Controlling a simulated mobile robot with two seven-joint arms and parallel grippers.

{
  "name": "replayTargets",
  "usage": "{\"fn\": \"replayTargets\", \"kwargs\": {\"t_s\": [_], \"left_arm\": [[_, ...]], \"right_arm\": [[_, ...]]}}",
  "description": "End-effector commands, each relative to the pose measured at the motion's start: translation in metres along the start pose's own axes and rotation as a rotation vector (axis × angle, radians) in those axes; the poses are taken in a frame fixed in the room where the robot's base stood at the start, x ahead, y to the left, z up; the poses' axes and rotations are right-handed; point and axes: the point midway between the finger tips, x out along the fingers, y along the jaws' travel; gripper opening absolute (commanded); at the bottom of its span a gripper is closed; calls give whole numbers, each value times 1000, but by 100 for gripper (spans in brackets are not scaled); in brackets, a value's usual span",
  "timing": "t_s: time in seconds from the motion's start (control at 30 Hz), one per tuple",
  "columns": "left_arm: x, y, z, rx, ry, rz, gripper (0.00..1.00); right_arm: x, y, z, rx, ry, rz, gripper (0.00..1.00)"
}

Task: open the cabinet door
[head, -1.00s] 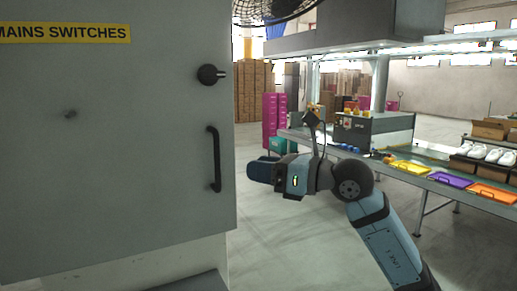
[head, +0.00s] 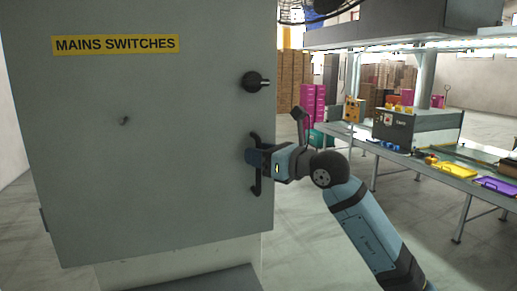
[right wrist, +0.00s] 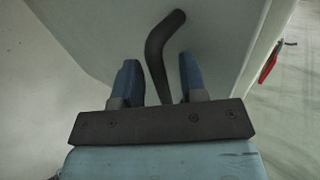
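The grey cabinet door (head: 150,150) fills the left of the head view, and no gap shows along its edges. Its black vertical handle (head: 257,183) is near the right edge, below a black round knob (head: 252,82). My right gripper (head: 255,158) is at the handle and hides its middle. In the right wrist view the dark handle (right wrist: 160,62) runs between the two blue fingers of the right gripper (right wrist: 159,78). The fingers are spread, with a gap between handle and finger on each side. My left gripper is in neither view.
A yellow "MAINS SWITCHES" label (head: 115,44) is on the door. To the right stands a long workbench (head: 440,165) with yellow and purple trays. Pink crates (head: 312,108) and stacked boxes are behind. The floor between cabinet and bench is clear.

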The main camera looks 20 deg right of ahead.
Motion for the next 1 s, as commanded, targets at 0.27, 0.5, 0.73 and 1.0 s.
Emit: {"fn": "replayTargets", "kwargs": {"t_s": [0.27,0.5,0.73,1.0], "left_arm": [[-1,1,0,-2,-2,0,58],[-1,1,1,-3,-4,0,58],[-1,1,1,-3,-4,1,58],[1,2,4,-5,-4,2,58]], "right_arm": [[5,0,-1,0,0,0,39],[5,0,-1,0,0,0,2],[4,0,-1,0,0,0,0],[-3,3,-2,0,0,9,0]]}}
